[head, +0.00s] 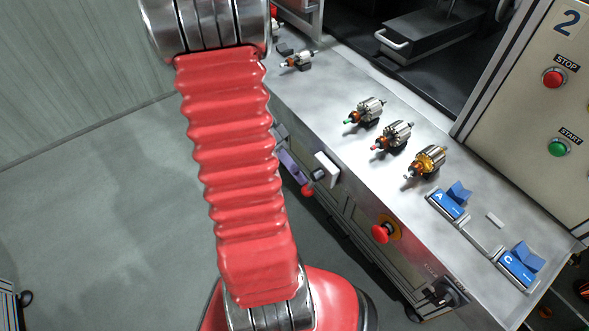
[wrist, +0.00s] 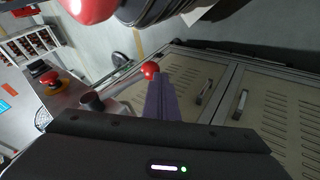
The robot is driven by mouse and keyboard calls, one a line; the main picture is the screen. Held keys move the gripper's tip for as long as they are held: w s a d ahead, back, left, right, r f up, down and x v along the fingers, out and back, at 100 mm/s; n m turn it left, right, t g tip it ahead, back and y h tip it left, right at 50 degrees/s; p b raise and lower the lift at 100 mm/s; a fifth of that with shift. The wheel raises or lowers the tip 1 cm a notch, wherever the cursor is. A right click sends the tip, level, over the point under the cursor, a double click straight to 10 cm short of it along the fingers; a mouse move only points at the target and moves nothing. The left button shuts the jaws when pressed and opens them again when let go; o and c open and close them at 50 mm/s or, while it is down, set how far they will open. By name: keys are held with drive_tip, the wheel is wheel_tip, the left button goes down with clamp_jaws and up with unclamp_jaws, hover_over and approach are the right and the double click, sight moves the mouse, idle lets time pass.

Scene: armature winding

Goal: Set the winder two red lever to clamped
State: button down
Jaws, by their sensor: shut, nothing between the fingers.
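The red lever's round knob (head: 308,190) shows in the head view low on the front side of the winder two bench, beside a pale plate (head: 326,170). In the wrist view the red knob (wrist: 150,69) is right at the tips of my purple fingers, with a grey rod (wrist: 122,85) to its left. My gripper (head: 299,177) is shut and empty, its tips close to the knob; I cannot tell whether they touch. It also shows in the wrist view (wrist: 158,80). The marking for the lever's position is not readable.
A red emergency stop (head: 382,233) is on the bench front, right of the lever. A panel marked 2 (head: 525,90) stands right.

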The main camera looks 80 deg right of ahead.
sight(310, 195)
drive_tip(key=s+a+f+g+y, duration=0.2)
drive_tip(key=g, duration=0.1)
drive_tip(key=shift+s+a+f+n+y, duration=0.1)
drive_tip(key=shift+s+n+y, duration=0.1)
drive_tip(key=shift+n+y, duration=0.15)
drive_tip(key=shift+s+a+f+n+g+y, duration=0.25)
drive_tip(key=shift+s+a+g+y, duration=0.3)
drive_tip(key=shift+g, duration=0.45)
drive_tip(key=shift+s+a+g+y, duration=0.4)
drive_tip(key=shift+s+a+g, duration=0.05)
drive_tip(key=shift+s+g, duration=0.25)
drive_tip(key=shift+a, duration=0.1)
drive_tip(key=shift+f, duration=0.1)
drive_tip(key=shift+w+d+f, duration=0.25)
drive_tip(key=shift+w+d, duration=0.1)
drive_tip(key=shift+d, duration=0.05)
drive_tip(key=shift+w+d+f, duration=0.85)
drive_tip(key=shift+w+d, duration=0.1)
drive_tip(key=shift+d, duration=0.2)
drive_tip(key=v, duration=0.9)
drive_tip(key=shift+w+r, duration=0.35)
drive_tip(key=shift+r, duration=0.05)
drive_tip(key=shift+n, duration=0.3)
